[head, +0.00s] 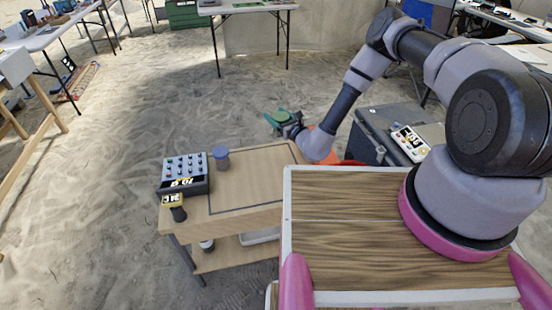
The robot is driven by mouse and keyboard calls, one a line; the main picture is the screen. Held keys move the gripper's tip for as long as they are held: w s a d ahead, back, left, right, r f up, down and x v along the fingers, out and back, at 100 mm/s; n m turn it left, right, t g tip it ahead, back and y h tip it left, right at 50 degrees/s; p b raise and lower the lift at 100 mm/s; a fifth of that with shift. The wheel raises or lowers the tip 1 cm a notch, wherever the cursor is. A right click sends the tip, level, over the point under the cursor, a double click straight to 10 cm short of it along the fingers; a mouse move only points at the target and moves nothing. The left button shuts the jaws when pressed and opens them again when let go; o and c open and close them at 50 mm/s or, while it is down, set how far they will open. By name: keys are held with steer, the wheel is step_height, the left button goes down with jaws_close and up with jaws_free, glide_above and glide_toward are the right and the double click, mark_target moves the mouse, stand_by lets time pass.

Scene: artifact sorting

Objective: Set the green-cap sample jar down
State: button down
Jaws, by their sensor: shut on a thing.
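The green-cap sample jar (281,115) shows mainly as its green top, just beyond the far edge of the wooden cart's top (252,182). My gripper (283,121) is shut on it. The jar's body is mostly hidden or too small to make out. The jar appears held up in the air, apart from the cart top; its exact height I cannot tell. The cart top carries a dark outlined rectangle, whose middle is bare.
A blue-cap jar (221,158) stands on the cart beside a button box (184,172). A dark handheld tool with a yellow label (175,205) lies at the cart's left front. A dark grey case (372,132) stands to the right, behind my arm. Sandy floor is open beyond the cart.

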steer(key=shift+n+g+y, duration=0.3)
steer(key=shift+y, duration=0.1)
steer(key=shift+s+a+f, duration=0.15)
steer(key=shift+a+f, duration=0.1)
steer(key=shift+f, duration=1.65)
steer(key=shift+s+a+f, duration=0.15)
steer(key=shift+a+f, duration=0.1)
steer(key=shift+f, duration=1.6)
steer(key=shift+s+a+f, duration=0.15)
steer(key=shift+a+f, duration=0.1)
steer(key=shift+f, duration=1.65)
steer(key=shift+f, duration=0.1)
jaws_free()
